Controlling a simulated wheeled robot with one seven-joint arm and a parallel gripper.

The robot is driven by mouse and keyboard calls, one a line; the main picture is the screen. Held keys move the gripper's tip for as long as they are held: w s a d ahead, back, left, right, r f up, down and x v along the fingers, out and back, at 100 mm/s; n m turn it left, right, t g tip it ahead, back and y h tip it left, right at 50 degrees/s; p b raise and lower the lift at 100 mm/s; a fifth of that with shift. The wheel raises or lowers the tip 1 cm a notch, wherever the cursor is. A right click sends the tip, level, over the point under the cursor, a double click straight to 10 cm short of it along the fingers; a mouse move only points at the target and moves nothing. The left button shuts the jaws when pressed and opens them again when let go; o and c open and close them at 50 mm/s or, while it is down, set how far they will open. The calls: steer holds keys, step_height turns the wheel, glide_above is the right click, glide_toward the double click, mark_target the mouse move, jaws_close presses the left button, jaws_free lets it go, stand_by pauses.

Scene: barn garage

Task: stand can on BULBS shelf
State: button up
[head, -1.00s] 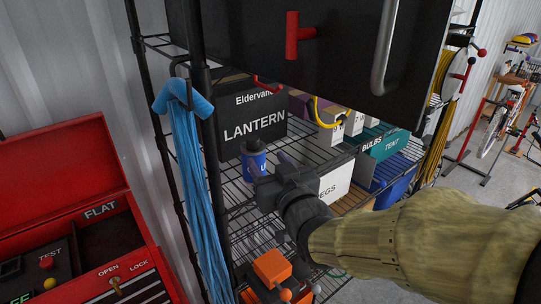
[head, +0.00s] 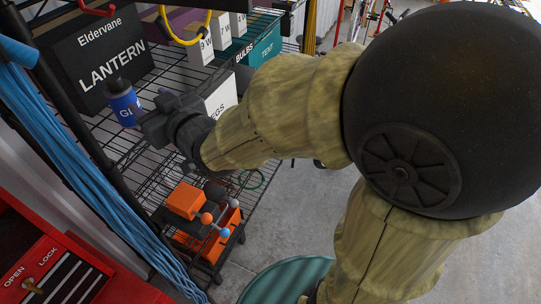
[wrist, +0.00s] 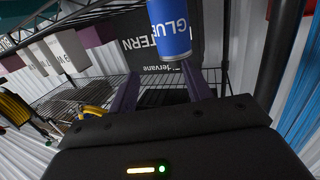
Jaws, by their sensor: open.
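The blue can (head: 122,102), with a dark cap and GLUE lettering, stands upright on a wire shelf in front of the black LANTERN box (head: 100,50). It also shows in the wrist view (wrist: 170,30), just beyond the fingertips. My gripper (head: 150,107) is open and empty, its fingers pointing towards the can from the right. In the wrist view my two dark fingers (wrist: 163,82) are spread apart, with no grip on the can.
White boxes (head: 221,31) stand at the back, near a yellow hose loop (head: 185,40). A white EGS-lettered box (head: 221,98) is right of my gripper. An orange item (head: 186,200) sits below. Blue cords (head: 75,160) hang at the left, near a red toolbox (head: 75,262).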

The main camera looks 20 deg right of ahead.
steer(key=w+d+f+m+g+h, duration=0.1)
steer(key=d+f+m+g+h, duration=0.1)
steer(key=d+f+h, duration=0.4)
steer(key=s+d+f+m+g+h, duration=0.1)
steer(key=s+d+f+m+g, duration=0.1)
steer(key=s+d+f+g, duration=0.3)
steer(key=s+d+f+m+g+h, duration=0.2)
steer(key=s+d+f+g, duration=0.2)
steer(key=d, duration=0.9)
steer(key=s+f, duration=0.3)
steer(key=f, duration=0.2)
steer(key=shift+d+f+g, duration=0.3)
steer(key=shift+g, duration=0.1)
